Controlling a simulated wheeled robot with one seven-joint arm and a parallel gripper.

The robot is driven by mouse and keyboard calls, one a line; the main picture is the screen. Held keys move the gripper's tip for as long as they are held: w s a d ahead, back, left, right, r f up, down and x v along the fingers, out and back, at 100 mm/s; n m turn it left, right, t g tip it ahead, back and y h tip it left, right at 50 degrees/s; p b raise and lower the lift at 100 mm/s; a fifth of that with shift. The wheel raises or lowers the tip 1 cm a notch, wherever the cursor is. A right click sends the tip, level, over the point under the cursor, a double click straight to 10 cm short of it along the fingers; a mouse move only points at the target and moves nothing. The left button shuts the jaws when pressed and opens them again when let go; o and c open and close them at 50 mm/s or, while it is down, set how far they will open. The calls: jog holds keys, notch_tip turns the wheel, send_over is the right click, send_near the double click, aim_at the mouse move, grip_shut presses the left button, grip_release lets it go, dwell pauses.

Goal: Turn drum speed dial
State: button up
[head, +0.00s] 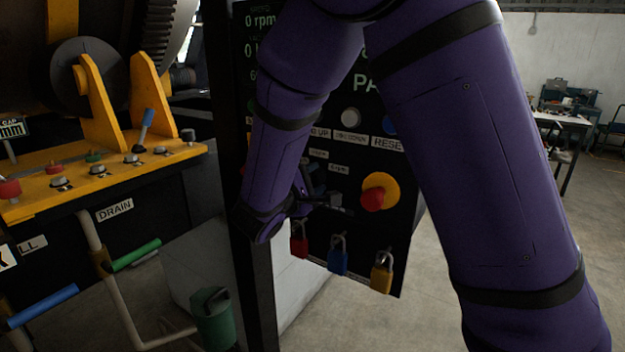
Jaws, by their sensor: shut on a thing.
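A black control panel (400,255) stands in the middle, partly hidden behind my purple arm. My gripper (330,201) is at the panel's lower middle, below small labels that are too blurred to read. It is shut on a small dark knob there, apparently the drum speed dial. The fingers and wrist hide most of that knob, so its pointer and setting cannot be made out.
A red emergency button (373,199) on a yellow disc sits just right of my gripper. Red (299,240), blue (338,256) and yellow (382,273) padlocks hang below. A yellow machine bench (110,172) with levers stands left. Floor at right is open.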

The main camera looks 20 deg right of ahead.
dwell(0.3)
jog(key=o, duration=0.9)
jog(key=v, duration=1.1)
jog(key=s+d+r+m+g+y, duration=0.25)
jog(key=s+d+g, duration=0.25)
jog(key=d, duration=0.3)
jog(key=s+d+r+m+g+y, duration=0.1)
jog(key=s+d+m+g+y, duration=0.2)
jog(key=s+d+m+g, duration=0.25)
jog(key=s+r+m+t+y, duration=0.1)
jog(key=s+r+y, duration=0.1)
jog(key=s+y, duration=0.1)
jog(key=s+d+r+m+t+y, duration=0.1)
jog(key=s+r+t+y, duration=0.1)
jog(key=s, duration=0.3)
jog(key=s+r+m+t+y, duration=0.1)
jog(key=s+r+t+y, duration=0.1)
jog(key=s+y, duration=0.2)
jog(key=shift+s+d+m, duration=0.25)
jog(key=shift+m, duration=0.05)
